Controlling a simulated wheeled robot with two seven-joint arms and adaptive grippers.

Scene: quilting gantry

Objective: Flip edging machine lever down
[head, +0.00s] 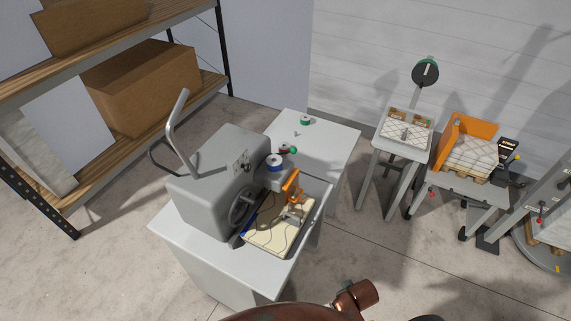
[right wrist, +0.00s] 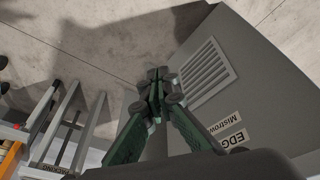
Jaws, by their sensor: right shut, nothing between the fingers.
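The edging machine (head: 212,180) is a grey box on a white table in the head view. A bent grey handle (head: 177,122) rises from its top left. A small orange lever (head: 291,184) stands up above the cream work plate (head: 268,238) on its right side. I cannot tell for certain which one the task means. My right gripper (right wrist: 157,75) shows in the right wrist view with its green fingers together and empty. It is by a grey panel with a vent (right wrist: 207,70) and a partly hidden label reading "EDG" (right wrist: 228,130). My left gripper is not visible.
Spools (head: 275,163) and a handwheel (head: 241,208) sit on the machine's right side. A white side table (head: 335,138) adjoins. A wooden shelf with boxes (head: 140,85) stands at left. A stand (head: 402,148) and a cart (head: 470,190) are at right. Concrete floor between is open.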

